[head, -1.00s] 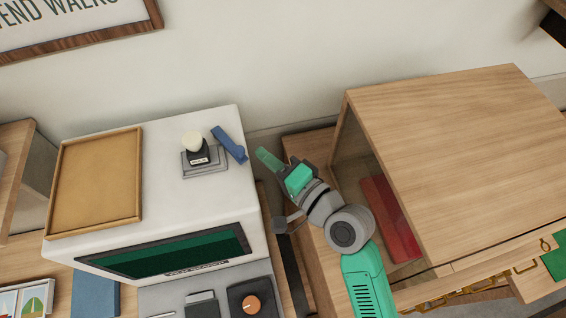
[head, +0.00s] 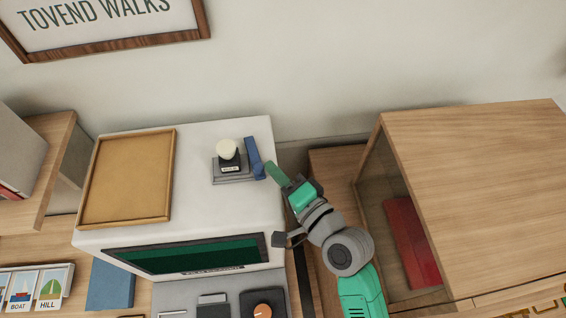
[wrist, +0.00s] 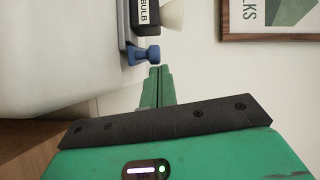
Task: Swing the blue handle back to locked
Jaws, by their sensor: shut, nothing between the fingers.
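The blue handle (head: 254,158) is on the white machine's top (head: 200,200), right of a grey base (head: 233,172) with a cream round knob (head: 228,149). In the head view it runs nearly straight from back to front, tilted slightly. My gripper (head: 271,167) is shut and empty, its green fingertips at the right side of the handle's near end. In the wrist view the handle's end (wrist: 145,54) shows just above and left of the shut fingertips (wrist: 159,70). They look touching or nearly so; I cannot tell which.
The knob's block carries a label reading "BULB" in the wrist view (wrist: 144,12). A tan tray (head: 170,205) lies on the machine's left. A wooden cabinet (head: 470,160) with a red item (head: 412,240) inside stands right of my arm. The wall is behind.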

